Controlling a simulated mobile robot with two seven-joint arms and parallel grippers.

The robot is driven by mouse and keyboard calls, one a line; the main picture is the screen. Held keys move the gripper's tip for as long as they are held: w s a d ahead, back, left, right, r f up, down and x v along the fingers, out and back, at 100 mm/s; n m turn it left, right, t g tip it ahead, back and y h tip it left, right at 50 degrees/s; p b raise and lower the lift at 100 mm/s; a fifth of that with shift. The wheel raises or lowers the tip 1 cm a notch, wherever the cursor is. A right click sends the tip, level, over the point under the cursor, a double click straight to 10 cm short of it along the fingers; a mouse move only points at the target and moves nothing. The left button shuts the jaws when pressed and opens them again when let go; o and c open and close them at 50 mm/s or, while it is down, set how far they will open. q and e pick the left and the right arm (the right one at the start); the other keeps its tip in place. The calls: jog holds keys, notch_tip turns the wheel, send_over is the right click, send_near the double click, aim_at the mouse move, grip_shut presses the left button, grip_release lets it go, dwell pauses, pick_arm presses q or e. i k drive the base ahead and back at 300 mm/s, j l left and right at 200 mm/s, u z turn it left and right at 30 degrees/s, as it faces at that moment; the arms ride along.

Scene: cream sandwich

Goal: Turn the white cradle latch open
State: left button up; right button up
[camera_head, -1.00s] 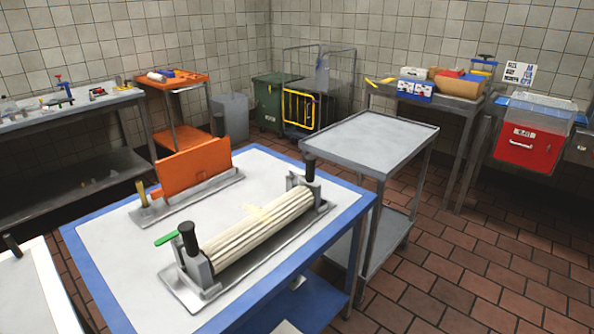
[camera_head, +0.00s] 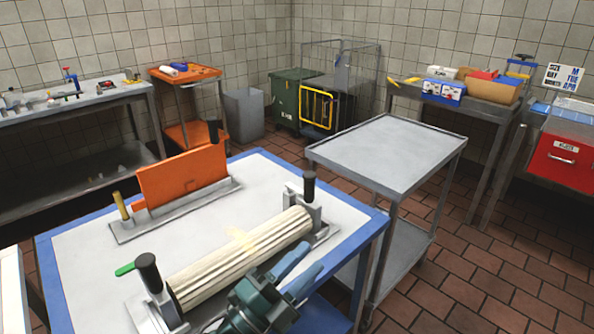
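A cream ribbed roller (camera_head: 243,256) lies in a grey metal cradle (camera_head: 146,318) on the blue-edged table. The cradle has a black upright handle at its left end (camera_head: 149,272) and another at its right end (camera_head: 309,187). A green lever (camera_head: 125,269) sticks out at the left end. I cannot tell which of these is the latch. My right gripper is out of view.
An orange panel (camera_head: 182,178) stands in a second metal holder with a brass-coloured post (camera_head: 121,205), behind the roller. A grey metal cart (camera_head: 390,150) stands close at the table's right. Bare white tabletop (camera_head: 85,270) lies to the left.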

aim_at(291, 187)
jog(key=i+l+u, duration=0.2)
jog(key=i+l, duration=0.3)
jog(key=i+l+u, duration=0.15)
jog(key=i+l, duration=0.35)
jog(key=l, duration=0.1)
